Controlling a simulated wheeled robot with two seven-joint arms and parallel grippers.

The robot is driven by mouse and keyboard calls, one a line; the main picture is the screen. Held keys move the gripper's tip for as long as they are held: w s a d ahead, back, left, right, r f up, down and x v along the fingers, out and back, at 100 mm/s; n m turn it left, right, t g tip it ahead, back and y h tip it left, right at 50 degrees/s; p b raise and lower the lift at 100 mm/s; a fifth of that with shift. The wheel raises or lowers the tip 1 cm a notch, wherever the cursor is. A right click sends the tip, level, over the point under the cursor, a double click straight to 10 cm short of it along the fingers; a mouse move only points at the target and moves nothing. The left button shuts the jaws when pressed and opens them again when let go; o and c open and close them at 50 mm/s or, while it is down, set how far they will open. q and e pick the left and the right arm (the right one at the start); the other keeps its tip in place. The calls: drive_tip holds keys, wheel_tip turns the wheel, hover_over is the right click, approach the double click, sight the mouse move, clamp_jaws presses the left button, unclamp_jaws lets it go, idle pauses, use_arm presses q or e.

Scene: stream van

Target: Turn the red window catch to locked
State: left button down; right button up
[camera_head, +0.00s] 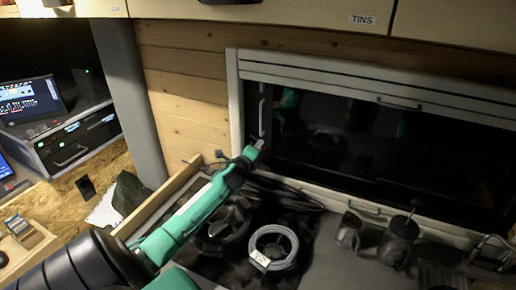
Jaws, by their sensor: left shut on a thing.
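The dark window (390,150) sits in a pale frame (236,100) in the wooden wall, its pane apparently closed. My left arm reaches up from the lower left, and my left gripper (256,147) is at the lower left edge of the window. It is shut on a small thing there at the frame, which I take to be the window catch. The gripper hides the catch, and no red shows, so I cannot tell its angle. My right gripper is out of view.
An open drawer (170,197) lies below my left arm. Electronics (75,140) stand at left; overhead cupboards (300,12) bound the top.

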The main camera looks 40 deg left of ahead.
use_arm(q)
drive_tip(key=n, duration=0.4)
drive_tip(key=shift+a+f+n, duration=0.1)
drive_tip(key=shift+f+n, duration=0.2)
drive_tip(key=shift+n, duration=0.4)
drive_tip(key=c, duration=1.5)
unclamp_jaws()
drive_tip(key=shift+o, duration=0.2)
drive_tip(key=shift+s, duration=0.1)
drive_tip(key=b+v, duration=0.4)
drive_tip(key=v, duration=0.9)
drive_tip(key=shift+s, duration=0.35)
